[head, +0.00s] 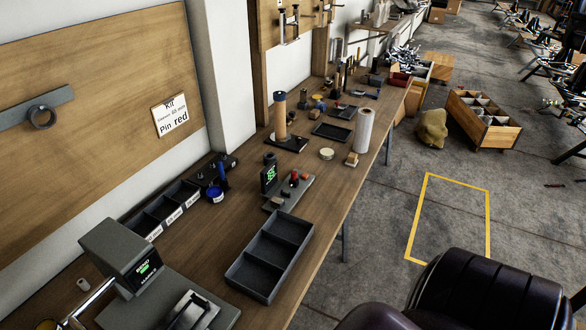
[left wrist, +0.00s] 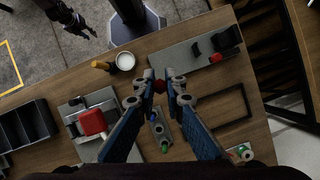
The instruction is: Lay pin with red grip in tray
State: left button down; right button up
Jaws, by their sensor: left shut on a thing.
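My left gripper (left wrist: 155,78) shows in the left wrist view, its two blue fingers closed at the tips. A small red piece (left wrist: 159,86) shows at the fingertips, seemingly the red grip of the pin; the rest of the pin is hidden. A dark compartmented tray (left wrist: 51,126), apparently the same one, is at the left of the left wrist view, well apart from the gripper. My right gripper is in neither view.
Below the fingers is a small rack (left wrist: 160,130) with blue and green pieces. A grey fixture with a red block (left wrist: 92,122) lies between gripper and tray. A BEND device (head: 125,255), labelled bins (head: 150,228) and a stand with red knobs (head: 290,190) surround the tray.

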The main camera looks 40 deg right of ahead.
aim_at(258, 280)
jog(key=k+l+z, duration=0.2)
jog(key=l, duration=0.45)
jog(key=l+z, duration=0.15)
jog(key=l, duration=0.5)
jog(key=k+l+z, duration=0.2)
jog(key=l, duration=0.5)
jog(key=i+j, duration=0.05)
jog(key=i, duration=0.05)
